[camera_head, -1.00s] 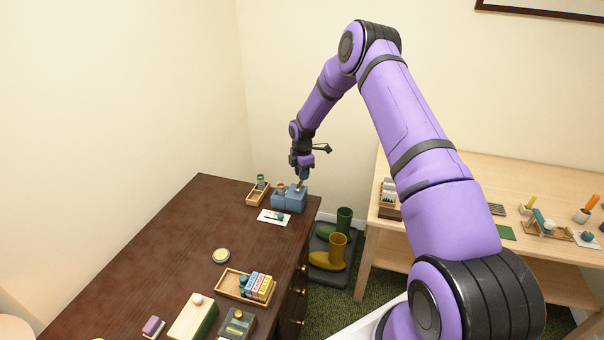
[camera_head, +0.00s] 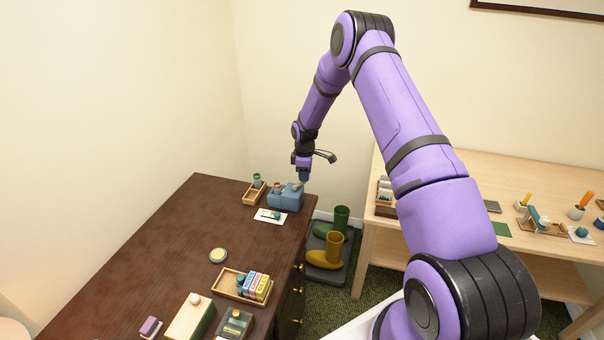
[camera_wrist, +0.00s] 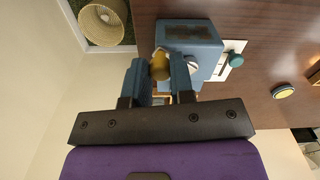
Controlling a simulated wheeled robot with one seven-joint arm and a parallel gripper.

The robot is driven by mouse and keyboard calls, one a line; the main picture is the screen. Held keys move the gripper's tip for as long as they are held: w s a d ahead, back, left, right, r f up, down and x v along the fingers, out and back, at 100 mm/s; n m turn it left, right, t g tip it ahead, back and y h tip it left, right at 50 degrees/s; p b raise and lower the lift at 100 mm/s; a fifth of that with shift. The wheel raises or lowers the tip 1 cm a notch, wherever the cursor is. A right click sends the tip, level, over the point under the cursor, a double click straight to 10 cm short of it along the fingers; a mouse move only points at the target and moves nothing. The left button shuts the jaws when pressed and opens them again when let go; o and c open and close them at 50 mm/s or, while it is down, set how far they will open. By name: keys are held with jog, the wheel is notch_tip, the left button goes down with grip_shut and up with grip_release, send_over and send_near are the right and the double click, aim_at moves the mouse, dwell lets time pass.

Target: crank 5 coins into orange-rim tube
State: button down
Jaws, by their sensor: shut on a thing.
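A blue box-shaped coin device (camera_head: 285,199) stands near the far right corner of the dark desk; it also shows in the wrist view (camera_wrist: 203,38). My gripper (camera_head: 304,181) is at its right side. In the wrist view its two blue fingers (camera_wrist: 160,78) are closed on a brass-coloured crank knob (camera_wrist: 160,62) beside the box. A small tube with an orange-red rim (camera_head: 278,187) stands at the box's left side. A green-rimmed tube (camera_head: 256,181) stands in a wooden tray (camera_head: 252,196) farther left. I cannot see any coins inside the tubes.
A white card with a teal knob (camera_head: 271,216) lies in front of the box. A round yellow-topped tin (camera_head: 218,256) and a wooden tray of coloured blocks (camera_head: 228,285) are nearer on the desk (camera_head: 140,245). Boots (camera_head: 333,250) stand on the floor right of the desk.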

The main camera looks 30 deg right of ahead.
jog(key=s+a+m, duration=0.1)
jog(key=a+m, duration=0.1)
jog(key=m, duration=0.5)
jog(key=s+a+m, duration=0.2)
jog(key=m, duration=0.6)
jog(key=s+a+m, duration=0.2)
jog(key=m, duration=0.6)
jog(key=shift+w+a+m, duration=0.2)
jog(key=shift+a+m, duration=0.1)
jog(key=shift+m, duration=0.7)
jog(key=shift+w+a+m, duration=0.2)
jog(key=shift+a+m, duration=0.1)
jog(key=shift+m, duration=0.7)
jog(key=c, duration=1)
grip_release()
